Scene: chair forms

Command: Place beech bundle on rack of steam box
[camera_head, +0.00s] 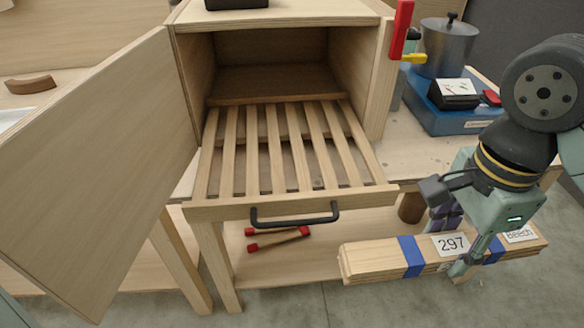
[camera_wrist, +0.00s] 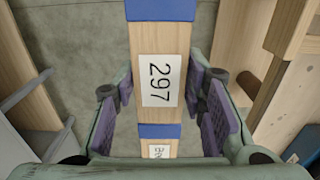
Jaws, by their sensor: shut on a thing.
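The beech bundle (camera_head: 375,262) is a stack of pale wood strips with blue bands and labels reading "297" and "Beech". My gripper (camera_head: 467,248) is shut on it and holds it about level, to the right of and lower than the rack. In the wrist view the bundle (camera_wrist: 147,35) lies between the purple pads of my gripper (camera_wrist: 160,110). The steam box (camera_head: 185,85) stands open, its door (camera_head: 85,170) swung out to the left. Its slatted rack (camera_head: 290,203) is pulled out toward me, with a black handle (camera_head: 295,217) in front. The rack is empty.
A blue unit with a pot (camera_head: 447,47) and a gauge (camera_head: 455,94) stands on the bench right of the box. Red-tipped sticks (camera_head: 278,239) lie on the shelf below the rack.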

